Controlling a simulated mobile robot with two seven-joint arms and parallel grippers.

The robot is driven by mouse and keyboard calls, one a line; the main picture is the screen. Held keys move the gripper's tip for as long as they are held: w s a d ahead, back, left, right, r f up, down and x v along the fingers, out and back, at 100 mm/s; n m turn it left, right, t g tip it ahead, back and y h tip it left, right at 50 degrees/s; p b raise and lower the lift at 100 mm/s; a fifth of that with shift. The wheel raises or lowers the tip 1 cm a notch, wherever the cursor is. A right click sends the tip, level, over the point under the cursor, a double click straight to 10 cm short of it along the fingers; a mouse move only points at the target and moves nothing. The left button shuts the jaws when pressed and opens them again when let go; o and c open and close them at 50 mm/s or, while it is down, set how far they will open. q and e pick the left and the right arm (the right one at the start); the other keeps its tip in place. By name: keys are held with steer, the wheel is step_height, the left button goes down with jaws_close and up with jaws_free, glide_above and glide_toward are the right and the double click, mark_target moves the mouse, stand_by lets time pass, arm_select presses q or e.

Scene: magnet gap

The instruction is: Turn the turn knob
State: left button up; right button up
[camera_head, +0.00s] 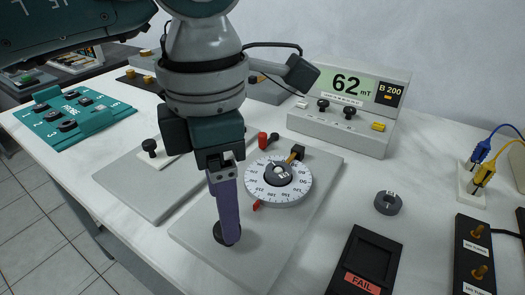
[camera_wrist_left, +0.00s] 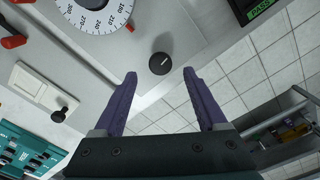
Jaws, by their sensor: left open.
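The turn knob (camera_wrist_left: 160,63) is a small round black knob with a pale mark, on a grey plate near its edge. In the head view, the knob (camera_head: 218,236) is partly hidden behind the purple finger. My left gripper (camera_head: 228,228) points down at it, fingers lined up one behind the other there. In the left wrist view the gripper (camera_wrist_left: 160,75) is open and empty, its two purple fingertips on either side of the knob and a little short of it. I cannot tell that either touches it. A white graduated dial (camera_head: 278,181) is on the same plate.
A meter (camera_head: 345,105) reading 62 mT stands behind. A teal box (camera_head: 75,120) and another grey plate with a black knob (camera_head: 149,146) are left. The table edge is close to the turn knob.

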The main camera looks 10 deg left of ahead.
arm_select(q)
steer(key=shift+f, duration=2)
jaws_close()
